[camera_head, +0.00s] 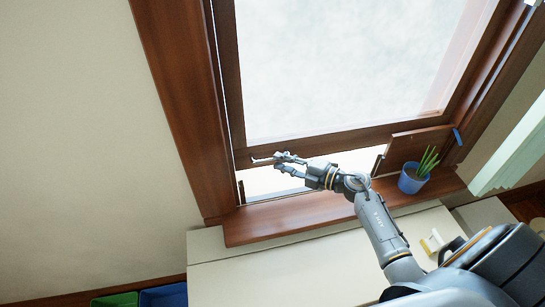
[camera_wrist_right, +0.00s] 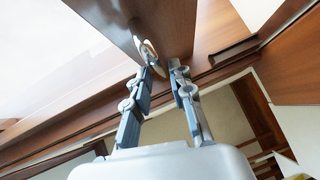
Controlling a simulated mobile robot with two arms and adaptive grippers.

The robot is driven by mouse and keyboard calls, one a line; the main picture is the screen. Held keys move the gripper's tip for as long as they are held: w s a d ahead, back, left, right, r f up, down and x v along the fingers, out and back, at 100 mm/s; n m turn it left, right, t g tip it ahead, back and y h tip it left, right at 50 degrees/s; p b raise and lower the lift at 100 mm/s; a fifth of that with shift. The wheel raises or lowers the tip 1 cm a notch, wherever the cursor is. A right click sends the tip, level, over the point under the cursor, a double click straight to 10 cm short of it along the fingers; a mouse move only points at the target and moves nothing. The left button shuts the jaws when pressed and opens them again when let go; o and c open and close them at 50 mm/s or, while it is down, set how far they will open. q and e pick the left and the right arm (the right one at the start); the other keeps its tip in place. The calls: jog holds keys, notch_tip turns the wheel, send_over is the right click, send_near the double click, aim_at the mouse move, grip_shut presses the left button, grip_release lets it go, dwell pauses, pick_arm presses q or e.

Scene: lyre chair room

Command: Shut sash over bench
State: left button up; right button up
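The wooden window sash (camera_head: 330,143) stands raised, with a bright gap between its bottom rail and the brown sill (camera_head: 290,215). The cream bench (camera_head: 290,270) is below the sill. A small metal lift handle (camera_head: 262,161) sits on the bottom rail; it also shows in the right wrist view (camera_wrist_right: 150,50). My right gripper (camera_head: 282,163) is at the rail beside the handle. In the right wrist view its two fingers (camera_wrist_right: 163,68) are apart, with the handle close to the left fingertip; I cannot tell whether they touch. My left gripper is not in view.
A blue pot with a green plant (camera_head: 414,180) stands on the sill's right end, before a leaning brown board (camera_head: 408,146). A pale green curtain (camera_head: 512,150) hangs at right. Green (camera_head: 115,300) and blue (camera_head: 165,295) bins are at lower left. The left sill is clear.

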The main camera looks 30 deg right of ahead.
jog(key=x, duration=0.3)
jog(key=shift+w+a, duration=0.15)
jog(key=shift+w, duration=0.1)
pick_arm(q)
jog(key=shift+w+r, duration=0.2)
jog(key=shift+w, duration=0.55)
pick_arm(e)
grip_shut()
jog(key=shift+f, duration=0.1)
